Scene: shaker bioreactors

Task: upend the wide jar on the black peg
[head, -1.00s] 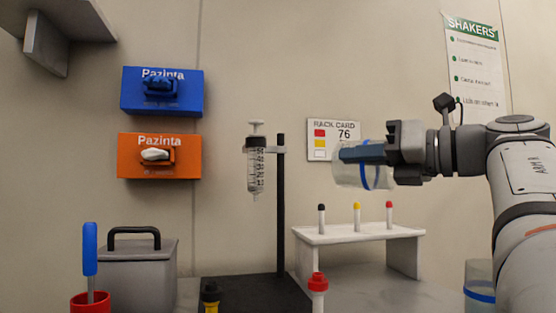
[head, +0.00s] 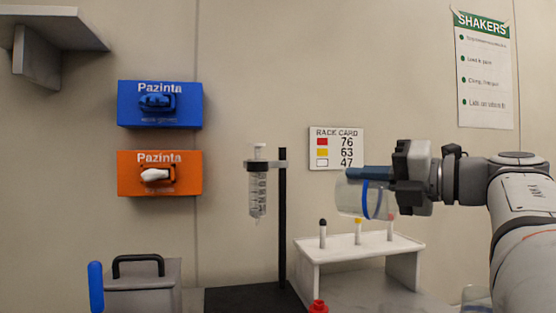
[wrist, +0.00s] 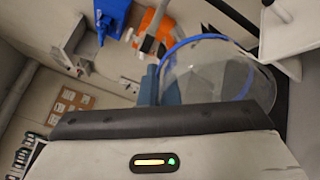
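My gripper (head: 368,174) is shut on a wide clear jar (head: 352,198) with a blue band. The jar lies on its side, slightly tilted, in the air. In the wrist view the jar (wrist: 210,72) shows beside the blue fingers (wrist: 165,90). The black peg (head: 323,234), a white stem with a black tip, stands at the left end of the white rack (head: 310,247). In the head view the jar is above and to the right of it, apart. The yellow peg (head: 358,228) is just below the jar.
A black stand (head: 282,215) holds a syringe (head: 258,190) left of the rack. A rack card (head: 336,147) hangs behind, listing red 76, yellow 63, white 47. Another clear vessel (head: 476,297) is at the lower right. A grey box (head: 142,290) stands at left.

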